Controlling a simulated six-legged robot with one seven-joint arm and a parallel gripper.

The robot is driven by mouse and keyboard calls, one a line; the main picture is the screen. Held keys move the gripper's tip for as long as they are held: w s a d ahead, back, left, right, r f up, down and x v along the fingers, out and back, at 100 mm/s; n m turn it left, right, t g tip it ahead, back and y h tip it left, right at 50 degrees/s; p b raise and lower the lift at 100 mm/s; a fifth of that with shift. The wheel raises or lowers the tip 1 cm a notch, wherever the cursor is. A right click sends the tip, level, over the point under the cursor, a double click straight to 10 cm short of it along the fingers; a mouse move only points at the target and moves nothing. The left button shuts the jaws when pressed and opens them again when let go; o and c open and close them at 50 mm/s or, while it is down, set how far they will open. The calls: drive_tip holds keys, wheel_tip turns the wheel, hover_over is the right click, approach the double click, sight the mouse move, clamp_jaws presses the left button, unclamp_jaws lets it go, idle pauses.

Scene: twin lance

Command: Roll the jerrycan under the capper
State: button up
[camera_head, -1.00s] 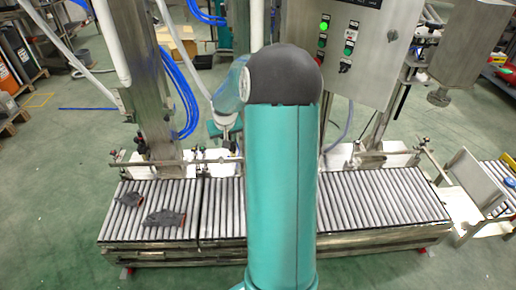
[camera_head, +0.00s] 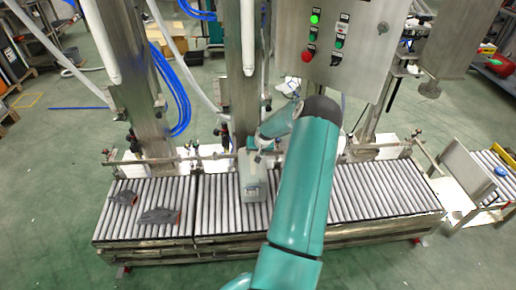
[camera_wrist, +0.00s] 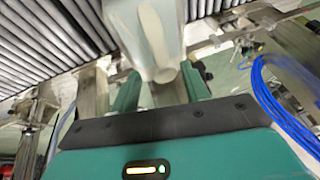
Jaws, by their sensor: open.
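The jerrycan (camera_head: 254,180) is a pale grey-white container standing on the roller conveyor (camera_head: 345,195), near its middle. In the wrist view the jerrycan (camera_wrist: 145,22) fills the upper middle, with its neck end towards my gripper (camera_wrist: 160,74). My gripper's two green fingers are apart, one on each side of that neck end; I cannot tell whether they touch it. In the head view my wrist is just behind and above the jerrycan, and the fingers are too small to make out. I cannot tell for sure which machine part is the capper.
Two dark grey gloves (camera_head: 160,215) lie on the conveyor's left part. Steel columns (camera_head: 140,80) and a control box (camera_head: 340,45) with lit buttons stand behind the conveyor. A guide rail runs along its back edge. Rollers right of my arm are clear.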

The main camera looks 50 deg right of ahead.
sight(252, 157)
drive_tip(key=x, duration=0.8)
drive_tip(key=shift+r, duration=0.1)
clamp_jaws()
drive_tip(key=shift+a, duration=0.1)
drive_tip(key=shift+w, duration=0.1)
idle(0.9)
